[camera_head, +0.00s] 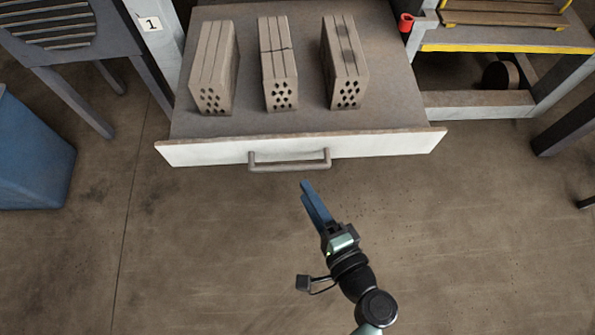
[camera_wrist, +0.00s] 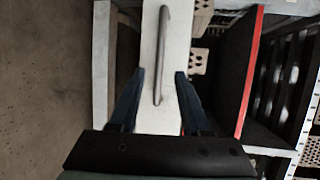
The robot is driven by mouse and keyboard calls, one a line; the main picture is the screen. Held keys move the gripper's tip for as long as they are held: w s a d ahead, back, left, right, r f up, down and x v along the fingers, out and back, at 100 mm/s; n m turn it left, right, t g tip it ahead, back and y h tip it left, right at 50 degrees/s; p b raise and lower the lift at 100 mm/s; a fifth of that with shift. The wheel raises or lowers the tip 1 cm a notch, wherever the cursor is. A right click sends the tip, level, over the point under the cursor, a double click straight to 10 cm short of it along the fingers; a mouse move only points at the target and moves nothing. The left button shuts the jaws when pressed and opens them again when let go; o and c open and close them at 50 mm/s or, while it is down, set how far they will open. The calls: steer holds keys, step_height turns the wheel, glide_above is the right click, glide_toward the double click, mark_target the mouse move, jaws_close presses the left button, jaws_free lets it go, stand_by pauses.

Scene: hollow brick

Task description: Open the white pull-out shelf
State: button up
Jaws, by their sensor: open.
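The white pull-out shelf (camera_head: 210,152) extends out from under the structure at the top of the head view, its grey tray surface showing behind the white front. A grey bar handle (camera_head: 290,160) is fixed to the middle of that front. My gripper (camera_head: 306,190), with blue fingers, is open and empty just in front of the handle, seemingly apart from it. In the wrist view the handle (camera_wrist: 162,50) runs upright on the white front (camera_wrist: 150,115), and its lower part lies in line with the gap between my open fingers (camera_wrist: 159,76).
Three hollow bricks, a left one (camera_head: 215,65), a cracked middle one (camera_head: 278,62) and a right one (camera_head: 344,60), stand on the shelf. A blue bin (camera_head: 30,150) is at the left. A yellow-edged bench (camera_head: 500,48) stands at the right. The floor before the shelf is clear.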

steer(key=v, duration=0.4)
steer(key=shift+s+p, duration=0.1)
steer(key=shift+p, duration=0.2)
